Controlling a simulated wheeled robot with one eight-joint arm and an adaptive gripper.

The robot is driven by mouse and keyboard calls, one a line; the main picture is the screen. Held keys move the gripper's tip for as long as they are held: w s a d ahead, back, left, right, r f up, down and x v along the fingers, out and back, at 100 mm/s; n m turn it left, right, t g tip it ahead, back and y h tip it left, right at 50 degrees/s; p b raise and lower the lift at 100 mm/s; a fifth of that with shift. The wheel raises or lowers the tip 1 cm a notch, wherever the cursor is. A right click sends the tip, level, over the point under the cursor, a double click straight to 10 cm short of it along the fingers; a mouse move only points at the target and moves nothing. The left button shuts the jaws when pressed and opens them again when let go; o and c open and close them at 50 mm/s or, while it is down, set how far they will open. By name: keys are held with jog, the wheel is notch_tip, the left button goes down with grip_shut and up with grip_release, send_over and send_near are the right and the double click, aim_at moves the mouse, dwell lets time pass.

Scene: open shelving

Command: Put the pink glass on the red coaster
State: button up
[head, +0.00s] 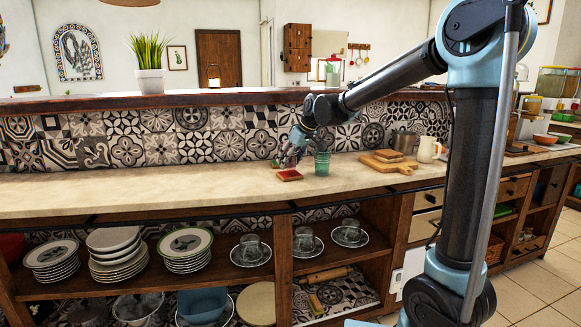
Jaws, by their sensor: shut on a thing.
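The red coaster (289,175) lies flat on the pale countertop, near the middle of the picture. My gripper (284,158) is just above and slightly left of the coaster, low over the counter. It is shut on the pink glass, which is small, see-through and mostly hidden by the fingers. I cannot tell whether the glass touches anything below it.
A green glass (322,163) stands close to the right of the coaster. Wooden boards (388,161) and a cream pitcher (429,149) are further right. A tiled backsplash (214,139) rises behind. The counter (130,192) is clear to the left.

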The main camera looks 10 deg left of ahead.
jog(key=shift+f, duration=1.05)
jog(key=shift+f, duration=0.1)
jog(key=o, duration=1.3)
